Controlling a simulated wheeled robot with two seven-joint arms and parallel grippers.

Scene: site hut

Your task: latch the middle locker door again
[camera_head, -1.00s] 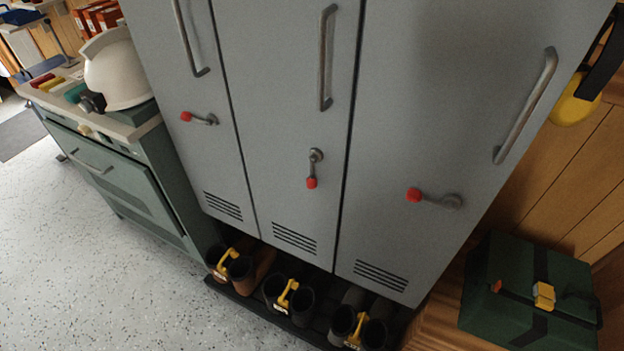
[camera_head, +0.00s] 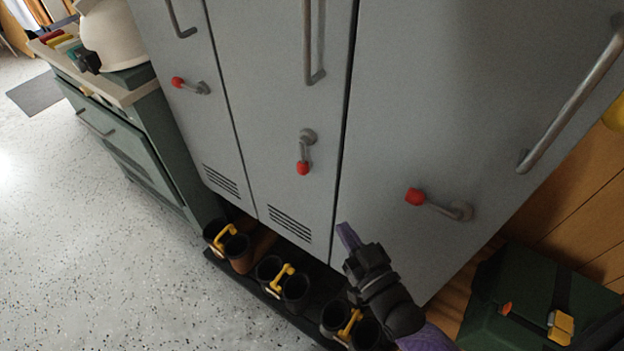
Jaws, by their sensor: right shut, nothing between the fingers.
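The middle locker door (camera_head: 275,110) is grey and looks flush with its neighbours. Its latch lever (camera_head: 304,152) hangs downward, with the red knob at the bottom. The left door's lever (camera_head: 190,86) and the right door's lever (camera_head: 438,204) lie roughly sideways, with their red knobs to the left. My right gripper (camera_head: 346,236) is in front of the lower part of the right locker door (camera_head: 420,110), below and to the right of the middle lever. It is shut and empty, touching no lever that I can see. My left gripper is not in view.
Several boots with yellow clips (camera_head: 282,278) stand on a dark tray below the lockers. A green cabinet (camera_head: 130,140) with a white helmet (camera_head: 108,32) on top is at left. A green case (camera_head: 535,295) is at lower right. Speckled floor at left is clear.

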